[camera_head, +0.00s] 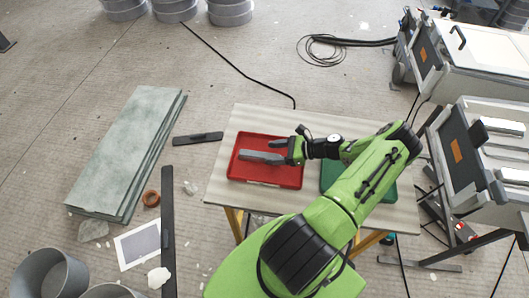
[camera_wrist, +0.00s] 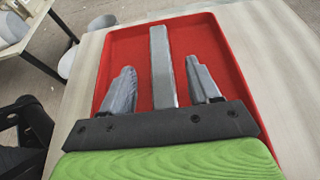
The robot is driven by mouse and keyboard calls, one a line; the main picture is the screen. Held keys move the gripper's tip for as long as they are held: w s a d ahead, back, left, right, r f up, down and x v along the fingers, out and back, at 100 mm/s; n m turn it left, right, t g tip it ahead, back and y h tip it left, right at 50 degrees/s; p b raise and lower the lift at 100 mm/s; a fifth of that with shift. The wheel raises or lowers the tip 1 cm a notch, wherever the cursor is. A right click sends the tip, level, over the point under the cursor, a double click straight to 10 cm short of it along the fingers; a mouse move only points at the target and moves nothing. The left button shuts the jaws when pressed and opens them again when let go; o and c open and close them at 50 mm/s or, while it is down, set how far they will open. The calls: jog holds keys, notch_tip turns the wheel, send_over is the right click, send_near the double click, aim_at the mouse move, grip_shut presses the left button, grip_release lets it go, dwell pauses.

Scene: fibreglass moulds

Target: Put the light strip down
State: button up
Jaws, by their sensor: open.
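The light strip, a pale grey bar (camera_wrist: 163,62), lies lengthwise in the red tray (camera_wrist: 228,52), running from near its far rim back between my fingers. In the head view the strip (camera_head: 258,156) shows grey against the red tray (camera_head: 240,176). My gripper (camera_wrist: 162,88) is open, with one finger on each side of the strip and a red gap visible on both sides. In the head view my gripper (camera_head: 279,150) reaches over the tray from the right.
The tray stands on a pale table (camera_head: 262,115). A green tray (camera_head: 330,186) on its right is partly hidden by my arm. Grey slabs (camera_head: 130,145) and a dark flat bar (camera_head: 198,138) lie on the floor at left. White-topped machines (camera_head: 490,130) stand at right.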

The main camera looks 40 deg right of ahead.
jog(key=v, duration=0.8)
jog(key=w+a+r+n+g+h, duration=0.25)
jog(key=a+r+n+g, duration=0.25)
jog(key=a+r+n, duration=0.4)
jog(key=w+a+r+n+g+h, duration=0.2)
jog(key=w+a+r+n+g, duration=0.15)
jog(key=a+r+n, duration=0.5)
jog(key=s+a+r+n+t+h, duration=0.3)
jog(key=s+a+r+n, duration=0.8)
jog(key=s+r, duration=0.3)
jog(key=shift+a+h, duration=0.35)
